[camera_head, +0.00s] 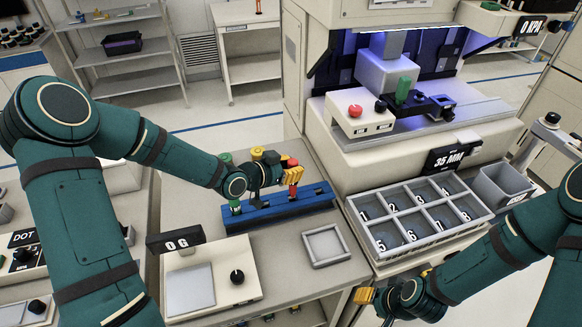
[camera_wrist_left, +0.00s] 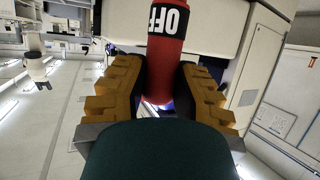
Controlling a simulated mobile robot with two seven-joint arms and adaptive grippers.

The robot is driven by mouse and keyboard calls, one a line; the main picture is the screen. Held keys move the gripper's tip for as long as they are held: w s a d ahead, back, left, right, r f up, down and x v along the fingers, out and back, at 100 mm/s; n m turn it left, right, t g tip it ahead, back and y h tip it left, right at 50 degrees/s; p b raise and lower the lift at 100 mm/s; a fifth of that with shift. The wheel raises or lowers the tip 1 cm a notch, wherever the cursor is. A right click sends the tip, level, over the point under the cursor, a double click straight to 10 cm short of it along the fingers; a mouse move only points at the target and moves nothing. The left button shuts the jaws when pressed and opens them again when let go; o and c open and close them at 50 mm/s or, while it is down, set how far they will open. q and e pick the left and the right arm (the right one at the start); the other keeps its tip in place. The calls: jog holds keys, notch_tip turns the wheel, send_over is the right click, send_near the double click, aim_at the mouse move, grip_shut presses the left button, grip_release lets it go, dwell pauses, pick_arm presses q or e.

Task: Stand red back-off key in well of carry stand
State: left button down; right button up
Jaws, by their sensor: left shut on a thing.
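My left gripper (camera_head: 293,176) is shut on the red back-off key (camera_head: 292,161). In the left wrist view the key (camera_wrist_left: 168,52) is a red cylinder with a black band lettered OFF, held between the ridged yellow fingers (camera_wrist_left: 160,90).
A numbered compartment tray (camera_head: 375,250) lies right, below the machine (camera_head: 400,130).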

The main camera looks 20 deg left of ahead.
pick_arm(q)
jog(key=shift+f, duration=0.1)
jog(key=shift+f+b, duration=0.35)
jog(key=shift+b, duration=0.1)
jog(key=shift+f+b, duration=1.85)
jog(key=shift+f, duration=0.3)
jog(key=c, duration=0.8)
grip_release()
jog(key=shift+o, duration=0.2)
jog(key=v, duration=1.2)
jog(key=shift+r, duration=0.15)
